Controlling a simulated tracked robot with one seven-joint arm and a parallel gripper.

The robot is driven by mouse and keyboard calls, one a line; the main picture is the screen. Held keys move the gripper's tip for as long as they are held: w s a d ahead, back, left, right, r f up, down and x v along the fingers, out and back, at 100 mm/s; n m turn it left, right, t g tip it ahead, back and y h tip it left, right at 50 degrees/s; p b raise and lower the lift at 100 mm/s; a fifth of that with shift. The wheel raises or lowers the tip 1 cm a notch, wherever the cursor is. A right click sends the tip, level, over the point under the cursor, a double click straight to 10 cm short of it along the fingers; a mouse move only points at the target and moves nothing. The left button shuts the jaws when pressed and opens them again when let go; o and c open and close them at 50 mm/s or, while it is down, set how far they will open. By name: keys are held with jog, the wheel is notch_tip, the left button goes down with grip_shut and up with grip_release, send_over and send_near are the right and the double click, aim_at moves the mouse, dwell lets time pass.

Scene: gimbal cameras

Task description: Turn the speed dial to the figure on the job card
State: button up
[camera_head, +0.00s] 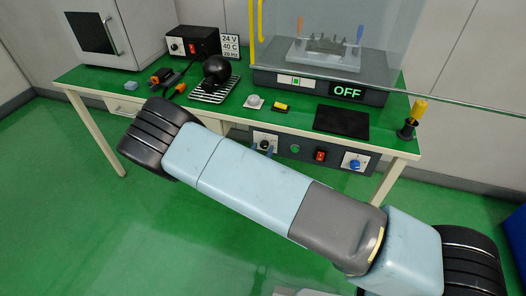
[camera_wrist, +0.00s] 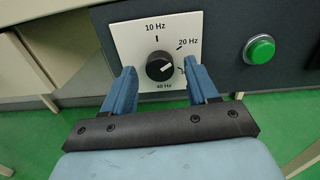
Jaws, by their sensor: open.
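The speed dial is a black knob (camera_wrist: 160,67) on a white plate (camera_wrist: 130,40), marked 10 Hz at the top, 20 Hz at upper right and 40 Hz at the bottom. A mark at the right is partly hidden by a finger. The knob's white pointer line slants to the upper right; its exact reading is unclear. My gripper (camera_wrist: 159,72) is open, its blue fingers either side of the knob with gaps. In the head view the dial plate (camera_head: 266,136) is on the bench's front panel, partly behind my arm. The job card (camera_head: 230,46) reads 24 V, 40 C, 20 Hz.
A green button (camera_wrist: 259,49) sits right of the dial. Along the panel are a red switch (camera_head: 320,155) and a blue knob (camera_head: 355,164). The green bench top (camera_head: 190,105) above holds tools, a black mat (camera_head: 341,121) and a clear-screened machine with an OFF display (camera_head: 347,92).

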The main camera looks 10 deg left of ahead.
jog(key=s, duration=1.3)
jog(key=shift+s+a, duration=0.3)
jog(key=shift+s, duration=0.1)
jog(key=shift+w, duration=0.1)
